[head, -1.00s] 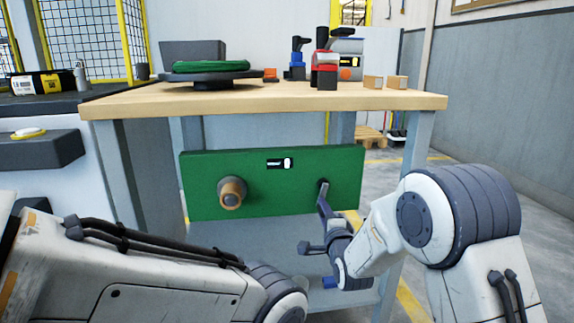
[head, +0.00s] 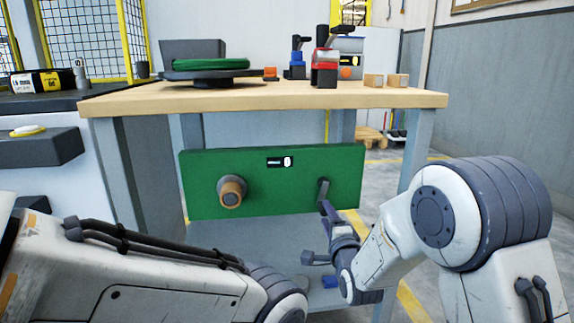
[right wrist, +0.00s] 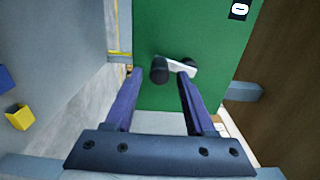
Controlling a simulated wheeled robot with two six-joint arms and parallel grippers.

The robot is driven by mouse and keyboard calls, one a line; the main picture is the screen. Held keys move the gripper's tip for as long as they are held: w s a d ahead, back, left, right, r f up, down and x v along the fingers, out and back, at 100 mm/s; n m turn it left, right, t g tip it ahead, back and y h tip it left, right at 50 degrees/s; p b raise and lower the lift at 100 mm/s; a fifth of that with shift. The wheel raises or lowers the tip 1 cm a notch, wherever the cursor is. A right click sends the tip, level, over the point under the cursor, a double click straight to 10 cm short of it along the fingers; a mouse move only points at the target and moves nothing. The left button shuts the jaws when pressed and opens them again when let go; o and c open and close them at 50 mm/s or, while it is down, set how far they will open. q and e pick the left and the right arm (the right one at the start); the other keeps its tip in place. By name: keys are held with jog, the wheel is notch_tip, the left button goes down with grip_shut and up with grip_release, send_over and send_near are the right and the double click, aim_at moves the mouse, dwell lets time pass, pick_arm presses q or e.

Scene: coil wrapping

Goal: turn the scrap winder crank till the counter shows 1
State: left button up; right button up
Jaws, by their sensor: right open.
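The green winder panel (head: 275,200) hangs under the workbench front. Its small counter (head: 287,162) reads 0; it also shows at the top right in the right wrist view (right wrist: 240,9). The crank (head: 323,187) is on the panel's right part. In the right wrist view its black handle (right wrist: 159,70) and pale arm (right wrist: 182,66) lie just beyond my fingertips. My right gripper (head: 327,214) is open and empty, just below and in front of the crank; contact cannot be told. A brown-and-grey spool (head: 231,192) sits on the panel's left. My left gripper is out of view.
The wooden bench top (head: 270,99) overhangs the panel and carries a green coil on a turntable (head: 210,76), a red device (head: 325,68) and small boxes (head: 385,81). A grey lower shelf (head: 240,236) lies beneath the panel. Bench legs (head: 415,150) flank it.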

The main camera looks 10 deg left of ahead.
jog(key=shift+b+v, duration=0.45)
jog(key=shift+v, duration=2.3)
